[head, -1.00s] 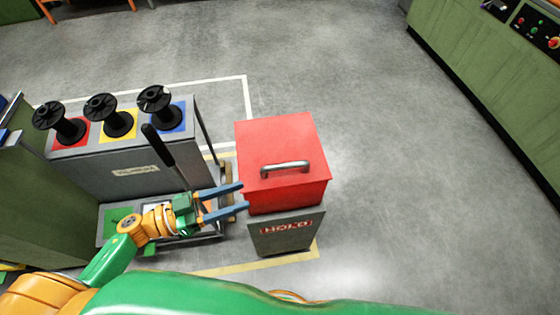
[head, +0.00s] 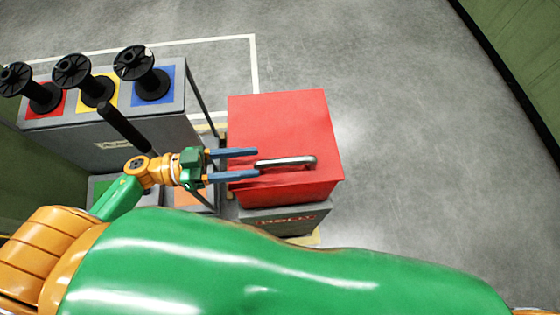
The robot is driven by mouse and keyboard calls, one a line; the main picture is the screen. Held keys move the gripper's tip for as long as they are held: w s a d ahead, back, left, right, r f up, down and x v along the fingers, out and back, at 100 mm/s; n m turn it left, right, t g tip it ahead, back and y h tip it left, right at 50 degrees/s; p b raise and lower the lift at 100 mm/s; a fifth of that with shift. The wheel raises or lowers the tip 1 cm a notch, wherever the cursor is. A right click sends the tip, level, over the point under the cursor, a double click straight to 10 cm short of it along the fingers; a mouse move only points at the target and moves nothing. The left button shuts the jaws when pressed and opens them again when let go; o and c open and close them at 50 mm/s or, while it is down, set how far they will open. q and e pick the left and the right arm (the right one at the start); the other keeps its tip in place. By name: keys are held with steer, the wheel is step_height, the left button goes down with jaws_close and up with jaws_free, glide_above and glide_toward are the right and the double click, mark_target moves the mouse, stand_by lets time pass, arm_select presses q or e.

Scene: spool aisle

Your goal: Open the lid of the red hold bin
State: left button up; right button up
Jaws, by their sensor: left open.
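The red hold bin (head: 290,220) stands right of centre, with a grey front that carries a partly readable label. Its red lid (head: 280,120) looks shut. A silver bar handle (head: 287,162) runs across the lid near its front. My left gripper (head: 257,164) is open, its two blue fingers pointing right, over the left part of the lid. The fingertips are at the handle's left end, one on the far side and one on the near side in the picture. I cannot tell whether they touch it. My right gripper is not in view.
A grey spool cart (head: 110,145) stands left of the bin, with black spools (head: 147,75) on red, yellow and blue squares. A black bar (head: 125,128) rises near my left wrist. Grey floor (head: 420,150) is clear to the right, up to a green cabinet (head: 530,60).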

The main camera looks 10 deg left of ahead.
mark_target(266, 163)
arm_select(q)
step_height(266, 163, down, 2)
steer(key=shift+w+f+b, duration=0.1)
steer(key=shift+b, duration=0.4)
steer(key=p+x, duration=0.1)
steer(key=x, duration=0.6)
steer(key=shift+p, duration=0.35)
jaws_close()
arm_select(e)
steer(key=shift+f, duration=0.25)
